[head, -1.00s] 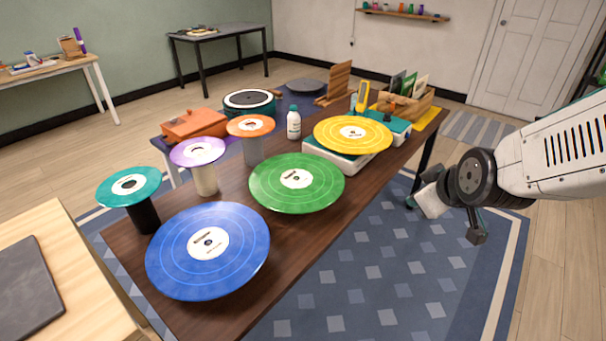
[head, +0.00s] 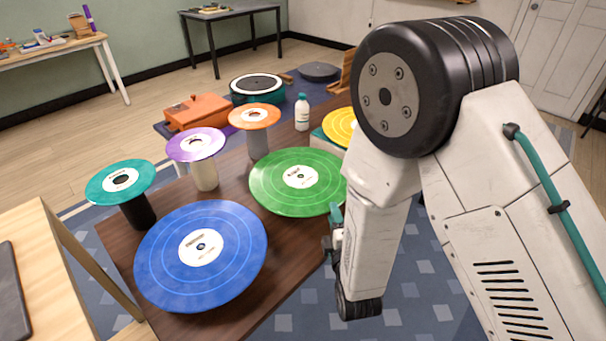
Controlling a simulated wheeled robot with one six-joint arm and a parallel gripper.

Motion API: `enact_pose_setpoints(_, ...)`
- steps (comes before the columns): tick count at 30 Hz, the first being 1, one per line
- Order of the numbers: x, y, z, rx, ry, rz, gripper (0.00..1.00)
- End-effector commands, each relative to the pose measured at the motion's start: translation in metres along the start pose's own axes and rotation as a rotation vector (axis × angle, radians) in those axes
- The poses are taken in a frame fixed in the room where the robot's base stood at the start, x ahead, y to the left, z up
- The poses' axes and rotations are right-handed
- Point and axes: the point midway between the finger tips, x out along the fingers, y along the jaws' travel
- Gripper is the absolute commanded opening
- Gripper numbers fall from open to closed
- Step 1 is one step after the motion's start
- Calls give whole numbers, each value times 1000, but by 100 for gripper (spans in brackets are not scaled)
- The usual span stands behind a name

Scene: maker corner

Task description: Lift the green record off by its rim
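The green record (head: 290,184) lies flat above the brown table (head: 222,182), overhanging its right edge. It has a white centre label. Its support is hidden beneath it, and my arm covers a little of its right side. My gripper (head: 334,230) shows only in part, as small teal and dark pieces left of my white forearm. In the picture it is just below the record's right front rim. I cannot tell whether it touches the rim, or whether its fingers are open or shut.
A large blue record (head: 225,262) sits in front of the green one. Teal (head: 105,187), purple (head: 212,148) and orange (head: 242,121) records stand on posts to the left. A white bottle (head: 302,117) and a yellow record (head: 337,129) are behind. The floor right of the table is clear.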

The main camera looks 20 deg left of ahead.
Motion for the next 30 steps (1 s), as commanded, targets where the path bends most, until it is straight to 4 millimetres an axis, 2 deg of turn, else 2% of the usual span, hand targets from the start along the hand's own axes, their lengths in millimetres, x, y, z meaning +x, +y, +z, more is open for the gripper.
enact_pose_setpoints(15,67,-4,-2,2,1,2,32)
enact_pose_setpoints(24,73,-5,1,2,-1,-1,32)
enact_pose_setpoints(25,73,-5,1,2,-1,-1,29)
enact_pose_setpoints(28,73,-5,0,2,-1,-1,1)
enact_pose_setpoints(30,73,-5,0,2,-1,-1,0)
